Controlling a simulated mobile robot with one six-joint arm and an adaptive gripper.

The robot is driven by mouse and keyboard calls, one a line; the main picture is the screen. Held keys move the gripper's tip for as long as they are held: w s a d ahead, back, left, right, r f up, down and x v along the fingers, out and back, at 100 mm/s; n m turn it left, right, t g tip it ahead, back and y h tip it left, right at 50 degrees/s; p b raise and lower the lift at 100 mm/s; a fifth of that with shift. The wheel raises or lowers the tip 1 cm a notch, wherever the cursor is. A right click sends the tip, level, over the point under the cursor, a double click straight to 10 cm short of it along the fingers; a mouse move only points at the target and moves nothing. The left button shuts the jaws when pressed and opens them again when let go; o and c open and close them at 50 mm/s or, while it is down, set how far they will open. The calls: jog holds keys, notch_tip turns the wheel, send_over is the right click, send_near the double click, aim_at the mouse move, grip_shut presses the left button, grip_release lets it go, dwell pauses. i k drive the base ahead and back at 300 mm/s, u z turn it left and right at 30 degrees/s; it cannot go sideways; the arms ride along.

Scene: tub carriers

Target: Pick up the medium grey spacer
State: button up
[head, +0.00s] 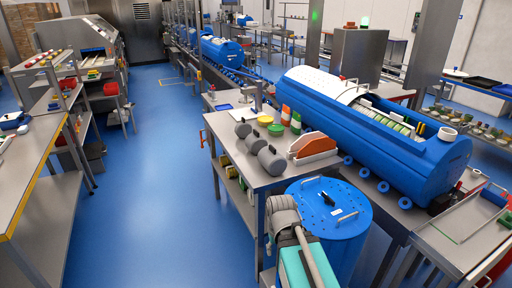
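Three grey cylinders lie in a slanting row on the steel bench, and they look like the spacers. The far one (243,128) seems smallest in the picture, the middle one (256,143) lies between, and the near one (272,160) seems largest. Distance also affects this, so I cannot be sure which is medium. Part of my arm, grey and teal, shows at the bottom centre, in front of the bench. I see no gripper fingers.
A blue drum (318,222) with a handled lid stands close beside the bench's near end. On the bench (222,125) are a white holder with an orange-brown piece (313,147), a yellow disc (265,120) and a green disc (276,130). Open blue floor (150,200) lies left.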

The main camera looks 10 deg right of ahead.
aim_at(254, 142)
jog(key=u, duration=2)
jog(key=i, duration=2.55)
jog(key=z, duration=0.05)
